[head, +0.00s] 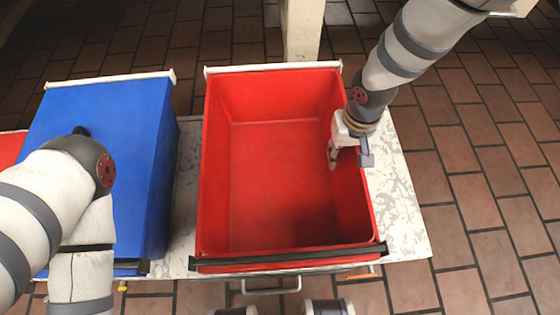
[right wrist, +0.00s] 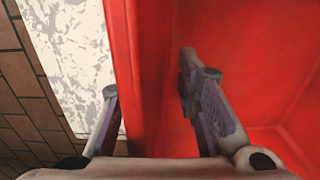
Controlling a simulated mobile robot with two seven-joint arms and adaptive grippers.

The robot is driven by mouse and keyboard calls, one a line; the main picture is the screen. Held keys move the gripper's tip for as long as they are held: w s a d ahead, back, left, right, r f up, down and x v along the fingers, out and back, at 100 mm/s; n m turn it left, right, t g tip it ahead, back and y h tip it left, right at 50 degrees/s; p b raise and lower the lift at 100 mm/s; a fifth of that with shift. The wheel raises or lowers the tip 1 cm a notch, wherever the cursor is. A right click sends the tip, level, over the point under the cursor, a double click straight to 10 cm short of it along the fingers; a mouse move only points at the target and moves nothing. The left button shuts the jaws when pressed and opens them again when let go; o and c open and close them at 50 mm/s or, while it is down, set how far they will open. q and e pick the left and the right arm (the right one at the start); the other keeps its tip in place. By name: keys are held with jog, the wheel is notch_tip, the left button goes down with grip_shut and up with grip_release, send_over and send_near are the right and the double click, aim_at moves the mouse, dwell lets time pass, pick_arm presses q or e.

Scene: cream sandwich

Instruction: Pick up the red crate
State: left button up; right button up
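The red crate (head: 265,165) stands open and empty on the table in the head view. My right gripper (head: 350,159) is at the crate's right wall, pointing down. One finger is inside the crate and the other is outside. In the right wrist view, the red wall (right wrist: 145,60) runs between the two spread fingers of the gripper (right wrist: 148,80), with gaps visible beside it. My left arm reaches in from the left over the blue crate. The left gripper is outside the picture.
A blue crate (head: 110,120) stands close to the left, with a narrow strip of table between. The marbled table (head: 402,205) shows to the right of the red crate. Part of another red thing (head: 10,148) is at the left edge. A pale post (head: 302,32) stands behind.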

grip_shut()
jog(key=shift+r, duration=0.15)
